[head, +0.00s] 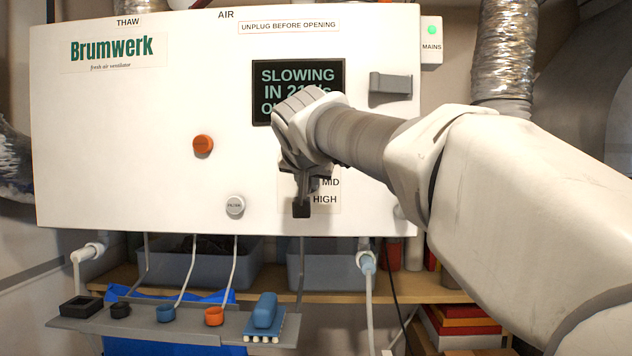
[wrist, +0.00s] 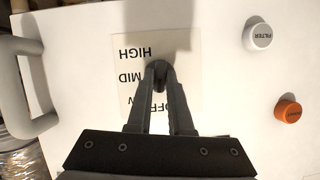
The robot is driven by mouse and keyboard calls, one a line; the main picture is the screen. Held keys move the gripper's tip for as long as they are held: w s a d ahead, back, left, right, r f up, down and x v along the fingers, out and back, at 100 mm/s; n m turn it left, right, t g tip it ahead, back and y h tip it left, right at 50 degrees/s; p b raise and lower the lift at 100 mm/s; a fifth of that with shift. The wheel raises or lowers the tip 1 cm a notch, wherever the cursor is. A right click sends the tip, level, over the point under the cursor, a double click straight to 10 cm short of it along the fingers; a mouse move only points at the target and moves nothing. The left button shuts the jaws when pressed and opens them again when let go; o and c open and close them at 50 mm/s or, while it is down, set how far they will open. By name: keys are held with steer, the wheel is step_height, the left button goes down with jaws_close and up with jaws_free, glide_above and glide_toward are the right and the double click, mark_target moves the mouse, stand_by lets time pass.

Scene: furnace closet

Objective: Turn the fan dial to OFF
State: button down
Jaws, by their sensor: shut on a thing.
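The fan dial (wrist: 159,76) is a small dark knob on a pale label plate (wrist: 185,50) on the white ventilator panel. In the wrist view the picture is upside down, and HIGH, MID and part of OFF show beside the knob. My gripper (wrist: 160,72) is shut on the dial, one finger on each side. In the head view my gripper (head: 301,203) is in front of the plate and covers the dial and the upper labels; MID and HIGH show. Which label the dial points at is hidden.
A dark screen (head: 270,75) reads SLOWING IN, its rest partly hidden by my arm. An orange knob (head: 203,145), a grey FILTER knob (head: 235,205) and a grey handle (head: 391,86) stick out of the panel. A grey shelf (head: 185,330) with small parts sits below.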

steer(key=shift+n+h, duration=0.4)
steer(key=shift+n, duration=0.2)
steer(key=c, duration=0.8)
jaws_free()
steer(key=shift+r, duration=0.1)
